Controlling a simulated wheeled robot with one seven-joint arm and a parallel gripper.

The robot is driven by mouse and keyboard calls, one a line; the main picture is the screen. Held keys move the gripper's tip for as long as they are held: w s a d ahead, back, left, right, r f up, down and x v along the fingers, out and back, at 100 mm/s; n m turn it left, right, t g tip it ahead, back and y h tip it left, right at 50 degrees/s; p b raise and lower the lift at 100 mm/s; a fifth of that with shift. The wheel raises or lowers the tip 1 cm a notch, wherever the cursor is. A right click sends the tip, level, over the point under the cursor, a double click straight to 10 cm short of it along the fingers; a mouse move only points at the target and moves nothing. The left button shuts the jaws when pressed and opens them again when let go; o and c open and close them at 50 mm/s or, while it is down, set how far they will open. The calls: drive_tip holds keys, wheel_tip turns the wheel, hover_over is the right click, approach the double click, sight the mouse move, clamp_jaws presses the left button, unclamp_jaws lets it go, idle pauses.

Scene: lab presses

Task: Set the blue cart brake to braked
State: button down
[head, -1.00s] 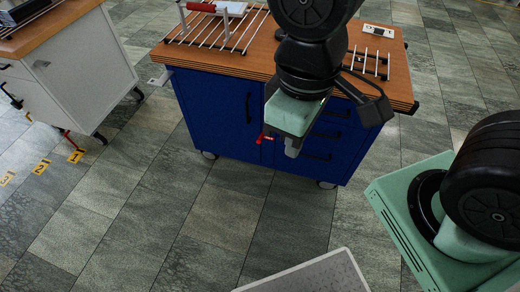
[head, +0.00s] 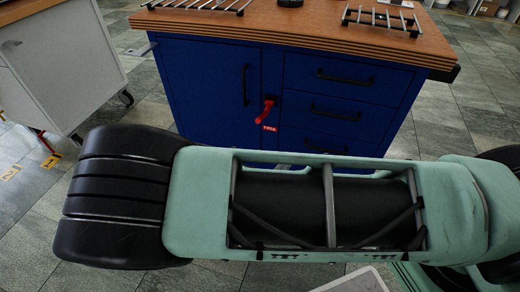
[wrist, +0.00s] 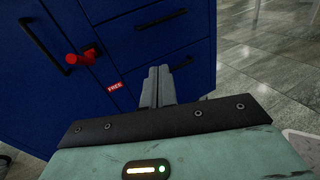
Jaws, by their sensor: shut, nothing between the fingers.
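The blue cart (head: 205,85) stands ahead with a wooden top. Its red brake lever (head: 267,108) is on the front, between the left door and the drawers, and slants down to the left. A small red label (head: 269,127) just below it seems to read FREE. In the wrist view the lever (wrist: 78,59) is at upper left and the FREE label (wrist: 114,87) is to its lower right. My gripper (wrist: 160,70) is shut and empty, in front of the drawers, to the right of the lever and apart from it. In the head view my arm hides the gripper.
Black handles (head: 247,85) stick out from the cart's door and drawers. Metal racks (head: 381,18) lie on its top. A white cart (head: 55,60) stands at the left. Tiled floor (head: 470,110) is open to the right of the blue cart.

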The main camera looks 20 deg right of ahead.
drive_tip(key=w+a+f+n+t+y+b, duration=0.4)
drive_tip(key=f+n+t, duration=0.3)
drive_tip(key=t, duration=0.3)
drive_tip(key=shift+w+a+f+n+y, duration=0.2)
drive_tip(key=shift+w+a+n+y, duration=0.2)
drive_tip(key=shift+w+a+n, duration=0.45)
drive_tip(key=shift+d, duration=0.2)
drive_tip(key=r+b+x, duration=0.2)
drive_tip(key=b+x, duration=0.1)
drive_tip(key=x, duration=0.9)
drive_tip(key=shift+a+r+b, duration=0.2)
drive_tip(key=shift+r+b, duration=0.1)
drive_tip(key=shift+r, duration=0.1)
drive_tip(key=shift+s+r, duration=0.1)
